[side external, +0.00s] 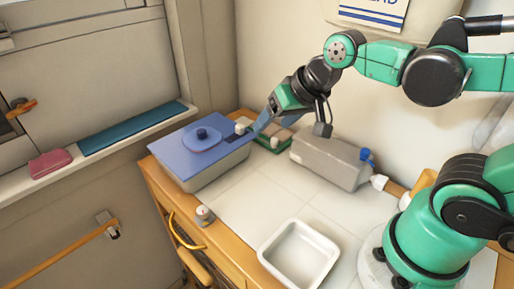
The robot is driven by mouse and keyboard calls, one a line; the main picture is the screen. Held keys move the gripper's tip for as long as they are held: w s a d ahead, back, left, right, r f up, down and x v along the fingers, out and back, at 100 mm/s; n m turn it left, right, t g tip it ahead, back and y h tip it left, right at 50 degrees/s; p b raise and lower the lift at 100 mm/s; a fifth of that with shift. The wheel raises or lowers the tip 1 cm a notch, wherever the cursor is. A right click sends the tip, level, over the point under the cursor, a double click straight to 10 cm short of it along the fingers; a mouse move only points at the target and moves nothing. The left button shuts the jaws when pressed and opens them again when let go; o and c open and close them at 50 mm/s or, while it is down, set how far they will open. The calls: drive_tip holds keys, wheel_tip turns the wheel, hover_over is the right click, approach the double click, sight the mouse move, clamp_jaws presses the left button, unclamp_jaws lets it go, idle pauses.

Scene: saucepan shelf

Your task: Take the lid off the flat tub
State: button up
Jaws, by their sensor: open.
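The flat tub (222,168) is a pale grey box at the back left of the table. A flat blue lid (178,152) lies over its top, with a dark round knob (202,134) in the middle of a raised, outlined patch. My gripper (241,133) is open at the lid's right edge, to the right of the knob and apart from it. I cannot tell from this single view whether a finger touches the lid. The gripper partly hides the lid's right corner.
A grey jug with a blue cap (328,163) lies right of the tub. A green-edged box (273,142) sits behind. A small jar (205,215) stands by the table's left edge, and an empty white tray (299,252) in front. The tabletop between is clear.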

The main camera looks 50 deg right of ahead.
drive_tip(key=w+a+r+m+g+y, duration=0.1)
drive_tip(key=w+m+y, duration=0.1)
drive_tip(key=w+m, duration=0.7)
drive_tip(key=m+g+y, duration=0.1)
drive_tip(key=m+y, duration=0.1)
drive_tip(key=m, duration=1.2)
approach(201, 130)
drive_tip(key=x, duration=0.3)
drive_tip(key=shift+a, duration=0.1)
drive_tip(key=shift+w+f+m+g, duration=0.15)
drive_tip(key=shift+f+m+g, duration=0.05)
drive_tip(key=shift+m+g, duration=0.1)
drive_tip(key=shift+w+a+f, duration=0.15)
drive_tip(key=shift+a+f, duration=0.05)
drive_tip(key=shift+f, duration=0.15)
drive_tip(key=shift+x, duration=2.3)
clamp_jaws()
